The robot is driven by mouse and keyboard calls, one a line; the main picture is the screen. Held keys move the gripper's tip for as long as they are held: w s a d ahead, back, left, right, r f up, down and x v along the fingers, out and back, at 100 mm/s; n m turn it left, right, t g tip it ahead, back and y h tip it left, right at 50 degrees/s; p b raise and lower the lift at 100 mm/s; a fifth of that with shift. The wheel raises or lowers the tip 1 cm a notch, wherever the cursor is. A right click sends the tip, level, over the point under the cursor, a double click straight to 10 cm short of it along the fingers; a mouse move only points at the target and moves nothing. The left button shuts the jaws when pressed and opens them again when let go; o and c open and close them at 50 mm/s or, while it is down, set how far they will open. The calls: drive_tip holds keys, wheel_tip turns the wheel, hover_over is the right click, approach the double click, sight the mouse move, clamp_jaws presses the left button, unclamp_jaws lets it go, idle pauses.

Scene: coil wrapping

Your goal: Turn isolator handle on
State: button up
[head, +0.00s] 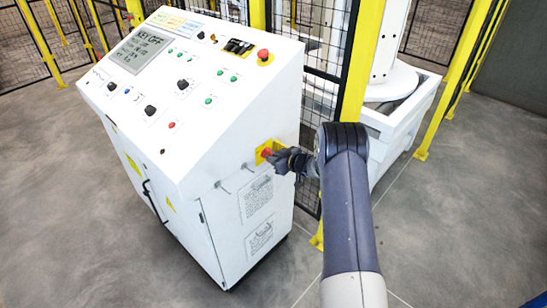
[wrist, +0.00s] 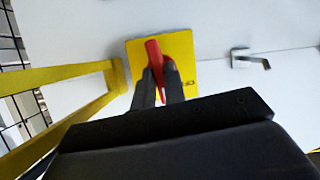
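The isolator handle (wrist: 154,56) is a red lever on a yellow plate (wrist: 187,62). In the head view the handle (head: 266,152) and its yellow plate (head: 262,145) sit on the right side of the white control cabinet (head: 262,200). In the wrist view the handle is near upright, tilted slightly, with its top leaning left. My gripper (wrist: 160,70) has one dark finger on each side of the handle, close against it. Whether both fingers press on it is hard to tell. In the head view my gripper (head: 276,158) reaches the plate from the right.
The cabinet's sloped panel has a screen (head: 141,48) reading "KEY OFF", with buttons and a red knob (head: 263,54). A metal hook (wrist: 250,58) juts from the cabinet beside the plate. A yellow fence post (head: 362,60) stands behind my arm. The floor at right is clear.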

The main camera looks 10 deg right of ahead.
drive_tip(key=o, duration=0.5)
drive_tip(key=shift+c, duration=0.2)
drive_tip(key=b+v, duration=0.2)
drive_tip(key=v, duration=0.8)
drive_tip(key=shift+s+d+r, duration=0.15)
drive_tip(key=shift+s+d, duration=0.05)
drive_tip(key=shift+s, duration=0.05)
drive_tip(key=p+x, duration=0.1)
drive_tip(key=x, duration=0.9)
drive_tip(key=shift+w+a+p, duration=0.25)
drive_tip(key=shift+w+p, duration=0.05)
drive_tip(key=shift+p, duration=0.05)
